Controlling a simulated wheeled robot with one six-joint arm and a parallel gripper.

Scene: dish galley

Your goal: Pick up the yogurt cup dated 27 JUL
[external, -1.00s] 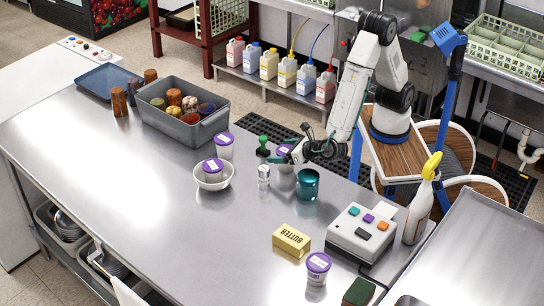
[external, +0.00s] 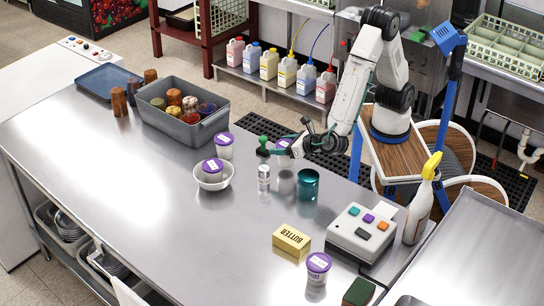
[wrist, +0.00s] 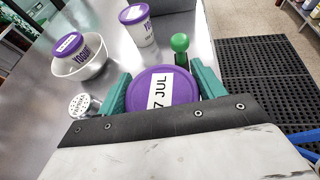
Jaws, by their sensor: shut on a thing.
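My gripper (wrist: 163,92) is shut on a yogurt cup with a purple lid (wrist: 152,80). The lid's white label reads "7 JUL" in the wrist view; its left part is hidden. In the external view the held cup (external: 284,143) is partly hidden by my gripper (external: 287,148) and appears raised above the counter. Another purple-lidded yogurt cup (external: 213,168) sits in a white bowl (external: 212,183). A third (external: 224,147) stands behind the bowl, and one more (external: 318,268) stands at the front near the butter. Their dates are too small to read.
A butter block (external: 291,240), a label machine (external: 360,233) and a spray bottle (external: 419,207) are to the right. The left counter is mostly clear.

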